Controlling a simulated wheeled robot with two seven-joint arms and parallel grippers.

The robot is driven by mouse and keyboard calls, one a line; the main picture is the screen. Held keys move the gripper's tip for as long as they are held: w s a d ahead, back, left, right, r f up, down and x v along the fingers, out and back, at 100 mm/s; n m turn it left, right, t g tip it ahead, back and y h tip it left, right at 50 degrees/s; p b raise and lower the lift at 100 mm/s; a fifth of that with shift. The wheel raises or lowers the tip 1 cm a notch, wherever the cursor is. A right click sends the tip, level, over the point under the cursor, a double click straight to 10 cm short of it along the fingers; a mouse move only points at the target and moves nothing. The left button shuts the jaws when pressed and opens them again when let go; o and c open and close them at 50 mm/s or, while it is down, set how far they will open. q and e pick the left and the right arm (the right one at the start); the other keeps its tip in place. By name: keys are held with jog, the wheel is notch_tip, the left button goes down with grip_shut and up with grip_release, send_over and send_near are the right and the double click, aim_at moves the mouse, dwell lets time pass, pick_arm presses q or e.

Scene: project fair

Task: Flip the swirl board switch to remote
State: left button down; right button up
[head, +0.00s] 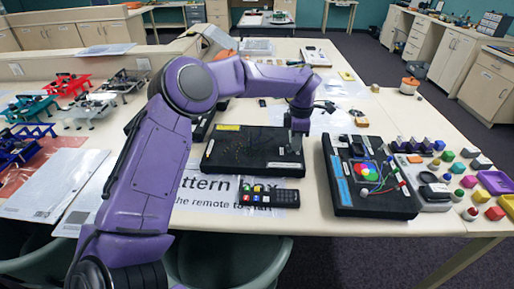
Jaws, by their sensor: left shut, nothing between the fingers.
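A black board (245,150) with a yellow label lies flat mid-table. A second black board (340,197) with a bright multicoloured disc (366,172), wires and a blue strip lies to its right. I cannot tell for sure which one is the swirl board. My left gripper (295,143) points down over the right end of the middle board, shut and empty. Whether it touches the board is unclear. A small pale patch (285,165) shows on the board just below the gripper. No switch can be made out at this size. My right gripper is out of view.
A black remote (270,197) with coloured buttons lies on a printed sheet (215,193) in front of the middle board. Several small coloured knobs and blocks crowd the table's right side. Red and teal stands (68,84) are at the left.

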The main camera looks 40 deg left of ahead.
pick_arm(q)
notch_tip(320, 180, up, 6)
jog(key=p, duration=0.5)
jog(key=shift+d+r, duration=0.15)
jog(key=shift+d, duration=0.05)
jog(key=shift+w, duration=0.15)
